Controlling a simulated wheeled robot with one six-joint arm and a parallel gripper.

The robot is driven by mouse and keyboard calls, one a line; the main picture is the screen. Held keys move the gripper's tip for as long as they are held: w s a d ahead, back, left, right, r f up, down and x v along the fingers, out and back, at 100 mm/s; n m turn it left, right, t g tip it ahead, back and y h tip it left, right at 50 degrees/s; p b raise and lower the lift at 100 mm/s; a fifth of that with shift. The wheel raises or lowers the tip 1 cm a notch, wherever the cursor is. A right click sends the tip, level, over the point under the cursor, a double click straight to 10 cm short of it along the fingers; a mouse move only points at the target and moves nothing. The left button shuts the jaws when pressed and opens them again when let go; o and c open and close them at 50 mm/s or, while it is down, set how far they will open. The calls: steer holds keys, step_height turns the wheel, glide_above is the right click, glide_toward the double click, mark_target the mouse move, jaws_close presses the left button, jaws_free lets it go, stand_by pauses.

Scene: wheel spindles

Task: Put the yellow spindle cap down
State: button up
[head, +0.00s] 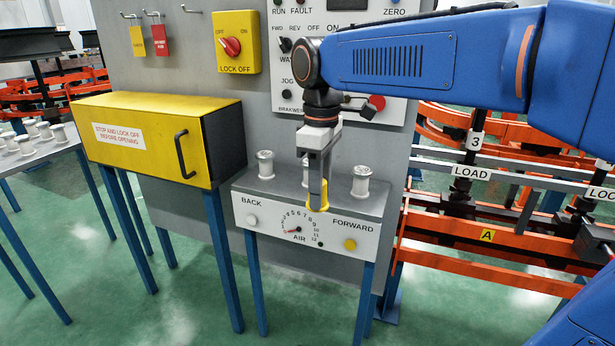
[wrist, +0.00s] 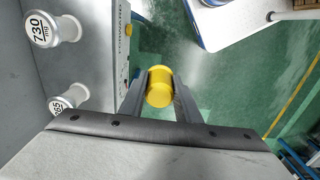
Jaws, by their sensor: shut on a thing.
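The yellow spindle cap (wrist: 159,87) is between the two fingers of my gripper (wrist: 160,84) in the wrist view. In the head view my gripper (head: 319,196) points down, shut on the cap (head: 317,206), at the front edge of the small grey console (head: 285,193). In the wrist view green floor shows around the cap, with the console front to its left. The cap looks clear of the console top; its exact height over the edge is hard to tell.
Silver spools (head: 265,165) (head: 361,181) stand on the console top; one reads 730 mm in the wrist view (wrist: 55,28). A yellow box (head: 160,130) with a black handle is at left. Orange racks (head: 480,250) stand at right. A panel rises behind.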

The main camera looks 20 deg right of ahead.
steer(key=shift+d+r, duration=0.1)
steer(key=shift+r, duration=0.15)
steer(key=w+d, duration=0.3)
steer(key=w, duration=0.2)
steer(key=w+d+f, duration=0.1)
steer(key=w+d, duration=0.3)
steer(key=w, duration=0.1)
steer(key=w+d, duration=0.4)
steer(key=w, duration=0.1)
steer(key=shift+w+d+f, duration=0.2)
steer(key=shift+w+f, duration=0.15)
steer(key=shift+w, duration=0.05)
steer(key=shift+w+d+f, duration=0.15)
steer(key=shift+f, duration=2.5)
steer(key=shift+f, duration=0.15)
steer(key=o, duration=1)
step_height(320, 180, up, 12)
steer(key=shift+r, duration=0.15)
